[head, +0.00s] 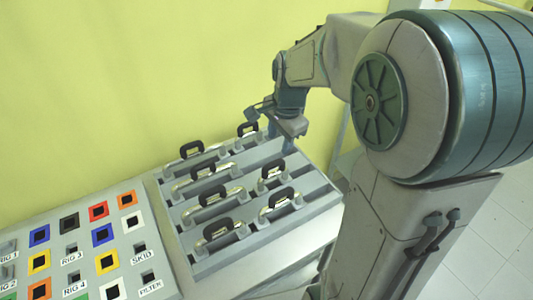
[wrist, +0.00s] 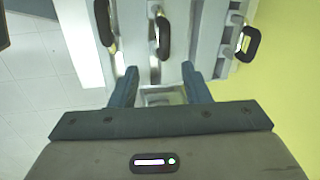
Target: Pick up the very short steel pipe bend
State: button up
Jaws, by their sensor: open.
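Several steel pipe bends with black arched handles sit in the slots of a grey rack (head: 262,238). They differ in length, and I cannot tell for certain which is the very short one. One bend at the rack's far end (head: 247,130) shows only a short length, partly hidden by my gripper. My gripper (head: 277,138) is open and empty above the far right edge of the rack, pointing down.
More black handles show in the wrist view at left (wrist: 103,20) and right (wrist: 246,42). A panel (head: 70,240) with coloured square sockets and labels stands left of the rack. A yellow wall (head: 100,80) rises close behind. White floor tiles (head: 480,255) lie at the right.

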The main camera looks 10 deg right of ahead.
aim_at(274, 162)
jog(key=shift+m, duration=0.5)
jog(key=w+f, duration=0.1)
jog(key=f, duration=0.3)
jog(key=w+f+p, duration=0.1)
jog(key=f, duration=0.4)
jog(key=w+f+p, duration=0.1)
jog(key=f, duration=0.4)
jog(key=shift+w+a, duration=0.25)
jog(key=shift+w, duration=0.1)
grip_shut()
